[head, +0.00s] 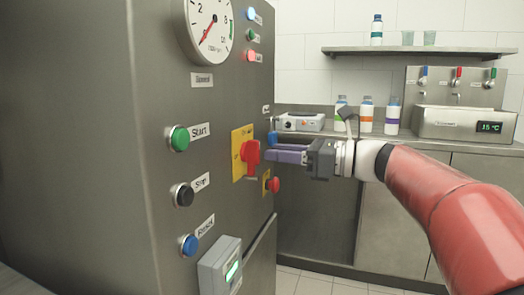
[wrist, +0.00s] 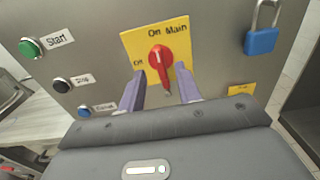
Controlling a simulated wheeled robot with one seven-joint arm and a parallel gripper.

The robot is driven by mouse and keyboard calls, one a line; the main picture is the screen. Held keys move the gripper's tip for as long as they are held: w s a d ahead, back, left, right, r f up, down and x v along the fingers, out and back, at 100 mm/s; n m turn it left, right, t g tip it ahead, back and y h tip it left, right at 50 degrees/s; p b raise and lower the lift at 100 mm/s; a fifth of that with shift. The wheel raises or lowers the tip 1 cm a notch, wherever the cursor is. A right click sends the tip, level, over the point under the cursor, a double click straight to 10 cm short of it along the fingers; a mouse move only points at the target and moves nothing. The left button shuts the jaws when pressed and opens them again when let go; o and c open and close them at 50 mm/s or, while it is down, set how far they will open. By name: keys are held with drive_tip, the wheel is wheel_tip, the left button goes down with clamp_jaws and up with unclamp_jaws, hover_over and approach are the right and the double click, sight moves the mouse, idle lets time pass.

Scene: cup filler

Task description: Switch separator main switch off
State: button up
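The main switch is a red rotary knob (head: 250,152) on a yellow plate (head: 236,168) on the steel cabinet front. In the wrist view the knob (wrist: 158,58) has a white mark near its top, toward the word "On"; "Off" is printed at the left. My gripper (head: 272,151) has purple fingers pointing at the knob from the right in the head view. In the wrist view my gripper (wrist: 161,80) is open, with a finger on each side of the knob's lower end. I cannot tell whether either finger touches it.
A blue padlock (wrist: 261,40) hangs right of the plate. A red button (head: 274,184) sits below it. Green (head: 180,138), black (head: 184,195) and blue (head: 189,245) buttons line the left. A grey box (head: 215,268) juts out below. A counter with bottles (head: 366,115) stands behind.

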sight(259, 151)
drive_tip(key=shift+x, duration=2.2)
clamp_jaws()
